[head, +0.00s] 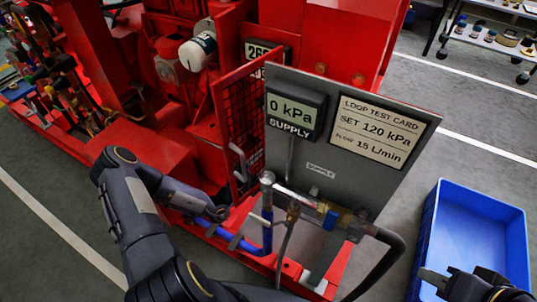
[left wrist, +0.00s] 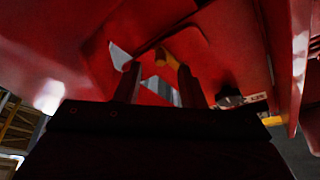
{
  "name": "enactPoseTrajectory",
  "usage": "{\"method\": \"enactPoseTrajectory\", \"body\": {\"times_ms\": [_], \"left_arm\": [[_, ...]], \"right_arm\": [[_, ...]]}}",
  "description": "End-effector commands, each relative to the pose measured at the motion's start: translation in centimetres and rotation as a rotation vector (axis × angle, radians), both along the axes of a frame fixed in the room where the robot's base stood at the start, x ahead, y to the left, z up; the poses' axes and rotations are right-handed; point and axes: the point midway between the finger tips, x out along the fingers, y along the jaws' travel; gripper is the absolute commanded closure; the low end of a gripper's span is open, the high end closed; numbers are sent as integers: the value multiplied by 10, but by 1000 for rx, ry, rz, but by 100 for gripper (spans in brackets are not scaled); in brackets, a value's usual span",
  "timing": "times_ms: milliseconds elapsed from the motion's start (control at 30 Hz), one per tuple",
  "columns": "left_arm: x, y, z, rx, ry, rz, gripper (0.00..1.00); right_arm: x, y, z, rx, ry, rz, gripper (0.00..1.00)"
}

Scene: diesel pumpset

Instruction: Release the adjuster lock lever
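I cannot pick out the adjuster lock lever with certainty. In the left wrist view, the two fingers of my left gripper (left wrist: 157,72) are apart, below red metalwork. A yellow-orange piece (left wrist: 168,56) shows between and beyond the fingertips; I cannot tell whether they touch it. In the head view, my left arm reaches over the pumpset's red base (head: 150,158), and its gripper end is hard to make out by the blue pipe (head: 203,222). My right gripper (head: 448,281) is at the lower right, in front of the blue crate, partly cut off by the frame; its finger gap is unclear.
A grey panel (head: 285,82) carries a 0 kPa supply display (head: 293,109) and a loop test card (head: 377,131). Pipe fittings and a black hose (head: 386,262) stand before it. A blue crate (head: 474,195) sits on the floor at right. A mesh guard (head: 236,115) is left of the panel.

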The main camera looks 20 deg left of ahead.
Motion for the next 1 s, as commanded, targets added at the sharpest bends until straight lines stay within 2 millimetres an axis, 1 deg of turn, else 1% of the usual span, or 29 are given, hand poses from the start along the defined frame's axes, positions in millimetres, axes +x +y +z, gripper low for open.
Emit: {"method": "enactPoseTrajectory", "body": {"times_ms": [33,100,200,300,433,1000], "left_arm": [[-8,5,-3,1,4,3,64],[-19,9,-5,-1,3,3,64],[-31,14,-10,1,3,1,64],[-38,17,-12,0,0,0,64],[-41,18,-13,0,0,0,64],[-41,18,-13,0,1,-1,64]], "right_arm": [[0,0,2,0,0,0,68],[0,0,4,0,0,0,68],[0,0,5,0,0,0,68],[0,0,5,0,0,0,68],[0,0,5,0,0,0,68],[0,0,5,0,0,0,68]]}}
